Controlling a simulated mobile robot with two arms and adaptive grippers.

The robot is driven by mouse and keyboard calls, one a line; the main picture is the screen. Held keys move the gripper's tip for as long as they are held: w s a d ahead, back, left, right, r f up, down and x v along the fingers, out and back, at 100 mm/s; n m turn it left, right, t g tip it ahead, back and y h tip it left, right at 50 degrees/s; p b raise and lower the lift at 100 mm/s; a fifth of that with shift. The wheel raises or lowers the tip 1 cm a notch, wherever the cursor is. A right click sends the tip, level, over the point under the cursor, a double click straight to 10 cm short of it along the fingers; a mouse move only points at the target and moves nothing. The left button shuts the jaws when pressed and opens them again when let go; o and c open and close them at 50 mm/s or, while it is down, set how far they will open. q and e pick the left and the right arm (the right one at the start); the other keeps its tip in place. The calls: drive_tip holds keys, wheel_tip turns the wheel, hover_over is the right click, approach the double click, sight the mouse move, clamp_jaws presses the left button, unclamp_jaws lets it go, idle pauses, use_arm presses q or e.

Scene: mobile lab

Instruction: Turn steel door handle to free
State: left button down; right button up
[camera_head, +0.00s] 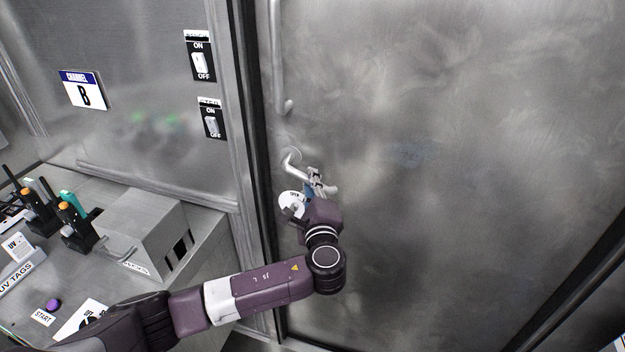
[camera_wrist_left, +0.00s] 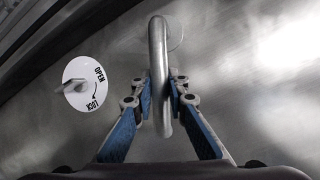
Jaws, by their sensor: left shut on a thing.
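The steel door handle (camera_head: 291,160) is a curved lever on the left side of a large grey metal door (camera_head: 450,130). In the left wrist view the handle (camera_wrist_left: 158,65) runs down between the two fingers. My left gripper (camera_head: 316,185) is shut on the handle; it also shows in the left wrist view (camera_wrist_left: 160,98). A white round plate with a small latch (camera_wrist_left: 86,84), marked OPEN and LOCK, sits left of the handle. In the head view the plate (camera_head: 290,199) is partly hidden by my gripper. My right gripper is not in view.
A vertical grab bar (camera_head: 277,60) is on the door above the handle. A counter (camera_head: 200,245) at left holds radios (camera_head: 78,227) and a grey box (camera_head: 150,235).

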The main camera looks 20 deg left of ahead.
use_arm(q)
drive_tip(key=shift+a+f+m+t+h+b, duration=0.2)
drive_tip(key=shift+a+f+m+t+b, duration=0.6)
drive_tip(key=shift+m, duration=0.95)
drive_tip(key=shift+a+f+m+t+h+b, duration=0.2)
drive_tip(key=shift+a+f+m+t+b, duration=0.65)
drive_tip(key=shift+m, duration=0.85)
drive_tip(key=shift+a+f+m+t+h+b, duration=0.2)
drive_tip(key=shift+a+f+m+t+b, duration=0.55)
drive_tip(key=shift+m, duration=1)
drive_tip(key=shift+d+r+g, duration=0.15)
drive_tip(key=shift+g, duration=0.15)
drive_tip(key=c, duration=1.9)
unclamp_jaws()
drive_tip(key=shift+r, duration=0.1)
drive_tip(key=v, duration=1.2)
